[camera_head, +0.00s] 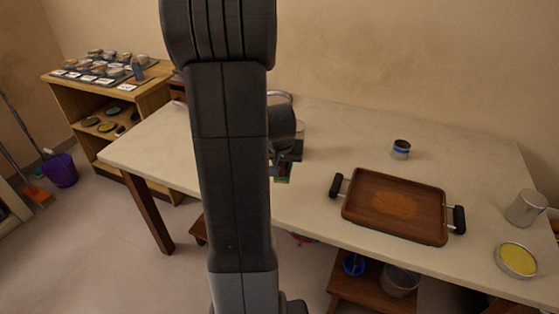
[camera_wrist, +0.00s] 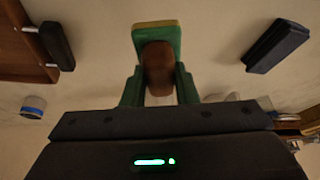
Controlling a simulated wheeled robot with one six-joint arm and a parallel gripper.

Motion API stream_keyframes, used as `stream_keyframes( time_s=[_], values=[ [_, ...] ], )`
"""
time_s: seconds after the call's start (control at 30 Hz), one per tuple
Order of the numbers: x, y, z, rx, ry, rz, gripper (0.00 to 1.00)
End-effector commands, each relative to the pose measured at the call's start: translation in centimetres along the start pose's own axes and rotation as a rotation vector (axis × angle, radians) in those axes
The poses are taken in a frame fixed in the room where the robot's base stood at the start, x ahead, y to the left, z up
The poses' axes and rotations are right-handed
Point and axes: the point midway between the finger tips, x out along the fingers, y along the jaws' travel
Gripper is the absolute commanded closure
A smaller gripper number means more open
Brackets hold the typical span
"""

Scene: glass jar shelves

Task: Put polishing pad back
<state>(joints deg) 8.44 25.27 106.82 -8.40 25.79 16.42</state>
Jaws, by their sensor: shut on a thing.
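The polishing pad, a green block with a yellowish edge and a brown grip (camera_wrist: 158,65), is held at the middle of the wrist view. My gripper (camera_wrist: 159,85) is shut on the brown grip, one finger on each side. In the head view the pad shows as a small green piece (camera_head: 283,179) below my gripper (camera_head: 285,168), over the table's front edge area left of the tray. My own arm hides much of the table there. I cannot tell the pad's exact height.
A brown tray (camera_head: 360,220) with dark handles and an orange-brown patch lies on the table (camera_head: 320,122). A blue-banded jar (camera_head: 401,149), a metal cup (camera_head: 525,206) and a yellow-filled tin (camera_head: 516,260) stand around it. A wooden shelf (camera_head: 150,88) with several jars is at left.

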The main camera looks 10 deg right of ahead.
Motion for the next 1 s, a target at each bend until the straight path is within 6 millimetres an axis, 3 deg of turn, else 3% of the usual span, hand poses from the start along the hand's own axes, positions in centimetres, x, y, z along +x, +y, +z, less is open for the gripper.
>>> stream_keyframes(
  time_s=[0.47, 1.0],
  values=[
    [0.1, 0.0, 0.0, 0.000, 0.002, 0.000, 1.00],
    [4.5, 0.0, 1.9, -0.001, 0.000, 0.000, 1.00]
  ],
)
